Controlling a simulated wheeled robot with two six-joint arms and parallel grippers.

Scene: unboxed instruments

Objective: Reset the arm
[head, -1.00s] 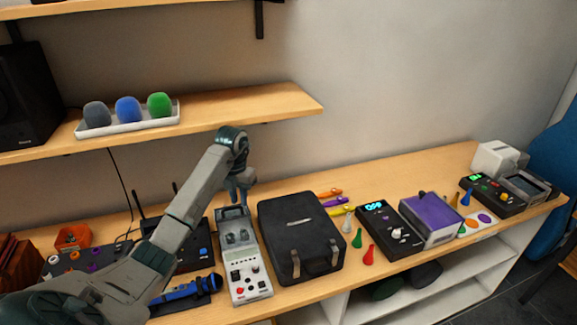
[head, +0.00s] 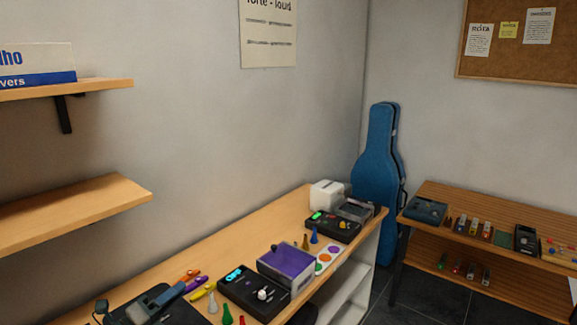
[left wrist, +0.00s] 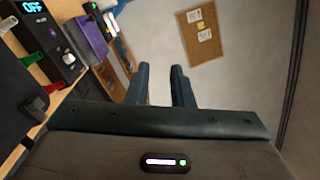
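My right gripper is not in view.
A blue instrument case (head: 378,155) stands beyond. A second table (head: 470,205) is at right.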

